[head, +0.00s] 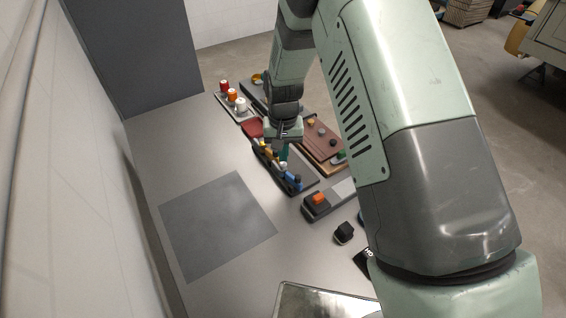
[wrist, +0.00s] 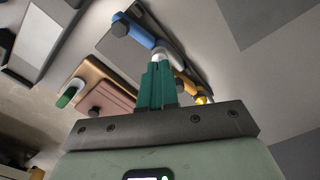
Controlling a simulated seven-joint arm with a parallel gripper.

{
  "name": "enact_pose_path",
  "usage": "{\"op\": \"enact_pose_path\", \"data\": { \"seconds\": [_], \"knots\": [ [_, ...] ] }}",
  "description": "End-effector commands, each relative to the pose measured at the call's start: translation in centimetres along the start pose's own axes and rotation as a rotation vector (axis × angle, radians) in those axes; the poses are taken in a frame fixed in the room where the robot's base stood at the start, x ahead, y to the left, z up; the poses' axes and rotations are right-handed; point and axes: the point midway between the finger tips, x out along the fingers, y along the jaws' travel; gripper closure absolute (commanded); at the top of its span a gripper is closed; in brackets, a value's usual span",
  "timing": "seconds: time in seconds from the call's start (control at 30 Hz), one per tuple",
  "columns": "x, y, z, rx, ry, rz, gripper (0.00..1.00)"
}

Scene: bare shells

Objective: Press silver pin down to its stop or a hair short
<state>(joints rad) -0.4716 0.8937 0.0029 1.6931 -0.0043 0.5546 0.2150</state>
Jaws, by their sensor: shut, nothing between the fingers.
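A pale silver-white pin (wrist: 158,56) shows just beyond my fingertips in the wrist view. It stands in a row on a dark base (head: 263,168), between a yellow part (wrist: 187,88) and a blue part (wrist: 138,32). In the head view, a small pale tip (head: 283,166) shows right below the fingers. My gripper (head: 283,156) points down over this row, its teal fingers (wrist: 157,66) closed together and empty. The fingertips overlap the pin in the wrist view; I cannot tell whether they touch it or how far down it is.
A brown board with knobs (head: 317,137) lies right of the row. A block with an orange button (head: 319,198) and a black knob (head: 344,232) stand nearer. Red, orange and white posts (head: 232,97) stand at the back. A grey mat (head: 217,225) on the left is clear.

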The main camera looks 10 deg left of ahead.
Motion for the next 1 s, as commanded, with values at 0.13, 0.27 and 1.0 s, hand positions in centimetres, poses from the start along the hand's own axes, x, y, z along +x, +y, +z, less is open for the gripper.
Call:
{"op": "enact_pose_path", "data": {
  "seconds": [0.13, 0.27, 1.0],
  "knots": [
    [0.0, 0.0, 0.0, 0.0, 0.0, 0.0, 1.0],
    [0.0, 0.0, 0.0, 0.0, 0.0, 0.0, 1.0],
    [0.88, 0.0, 0.01, 0.0, -0.001, 0.0, 1.0]
  ]
}}
